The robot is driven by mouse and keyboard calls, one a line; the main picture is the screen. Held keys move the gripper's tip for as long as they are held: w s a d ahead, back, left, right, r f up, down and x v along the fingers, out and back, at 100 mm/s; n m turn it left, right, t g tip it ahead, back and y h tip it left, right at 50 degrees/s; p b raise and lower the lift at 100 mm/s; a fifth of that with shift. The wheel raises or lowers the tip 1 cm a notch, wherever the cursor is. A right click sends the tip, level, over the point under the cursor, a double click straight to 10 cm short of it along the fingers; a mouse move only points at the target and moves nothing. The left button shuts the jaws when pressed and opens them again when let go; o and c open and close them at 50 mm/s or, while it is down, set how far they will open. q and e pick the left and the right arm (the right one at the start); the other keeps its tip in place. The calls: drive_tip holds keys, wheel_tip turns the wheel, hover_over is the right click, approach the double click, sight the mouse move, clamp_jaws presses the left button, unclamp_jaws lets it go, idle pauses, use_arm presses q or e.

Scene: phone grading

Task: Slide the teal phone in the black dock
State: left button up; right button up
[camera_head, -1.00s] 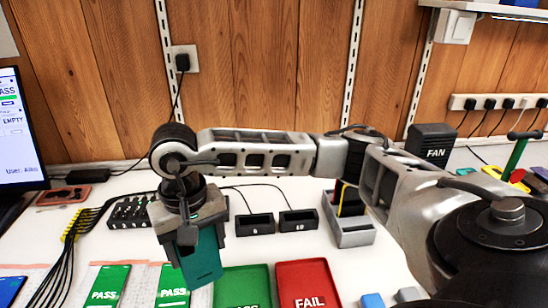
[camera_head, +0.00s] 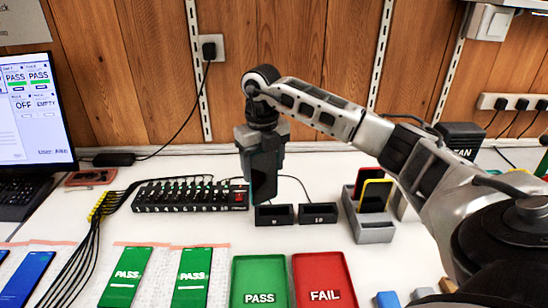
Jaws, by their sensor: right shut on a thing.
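My right gripper (camera_head: 263,152) points down and is shut on the teal phone (camera_head: 264,182). The phone hangs upright, its visible face mostly dark. Its lower end is at the back edge of the left black dock (camera_head: 274,216); I cannot tell whether it is inside the slot or just above or behind it. A second black dock (camera_head: 318,214) stands beside it on the right and looks empty. My left gripper is not in view.
A black multi-port hub (camera_head: 190,196) lies left of the docks. A grey rack (camera_head: 375,232) with phones stands to the right. The green PASS tray (camera_head: 260,263) and red FAIL tray (camera_head: 324,270) lie in front. Phones marked PASS (camera_head: 126,277) lie at front left.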

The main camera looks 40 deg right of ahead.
sight(274, 174)
drive_tip(key=d+m, duration=0.1)
drive_tip(key=m, duration=0.1)
drive_tip(key=d+m, duration=0.2)
drive_tip(key=m, duration=0.1)
drive_tip(key=shift+d+f+m, duration=0.1)
drive_tip(key=shift+d+m, duration=0.1)
drive_tip(key=shift+m, duration=0.3)
drive_tip(key=shift+f+b, duration=0.55)
drive_tip(key=shift+b, duration=0.1)
drive_tip(key=shift+f+b, duration=1.35)
drive_tip(key=shift+f, duration=0.1)
use_arm(q)
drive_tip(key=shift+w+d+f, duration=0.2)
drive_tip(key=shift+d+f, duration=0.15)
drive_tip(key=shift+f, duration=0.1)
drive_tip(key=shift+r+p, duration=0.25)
drive_tip(key=shift+p, duration=0.2)
use_arm(e)
drive_tip(key=shift+f, duration=0.1)
